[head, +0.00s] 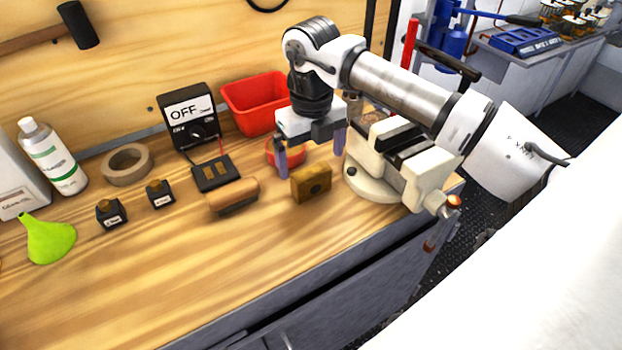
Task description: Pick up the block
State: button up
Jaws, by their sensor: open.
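A brown-yellow block (311,184) with a dark round spot on its front stands on the wooden workbench (180,285), just left of the white vise. My gripper (311,160) is open, with its two fingers pointing down. In the head view the fingers appear above and slightly behind the block, one toward each side of it. I cannot tell the exact height or depth gap. Nothing shows between the fingers. A rounded wooden piece (233,197) lies to the left of the block; it could be a brush or another block.
A white vise (375,185) stands close at right. Behind are a red bin (257,101), a round red item (284,151) partly hidden by my gripper, and a black meter (187,115). Two small dark weights, a tape roll (126,165) and a green funnel (48,240) stand left. The front bench is clear.

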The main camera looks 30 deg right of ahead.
aim_at(311, 171)
jog(key=shift+s+a+f+p, duration=0.1)
jog(key=shift+f+p, duration=0.35)
jog(key=shift+f, duration=1.25)
jog(key=shift+s+a+f+p, duration=0.1)
jog(key=shift+f+p, duration=0.35)
jog(key=shift+f, duration=1.25)
jog(key=c, duration=1.4)
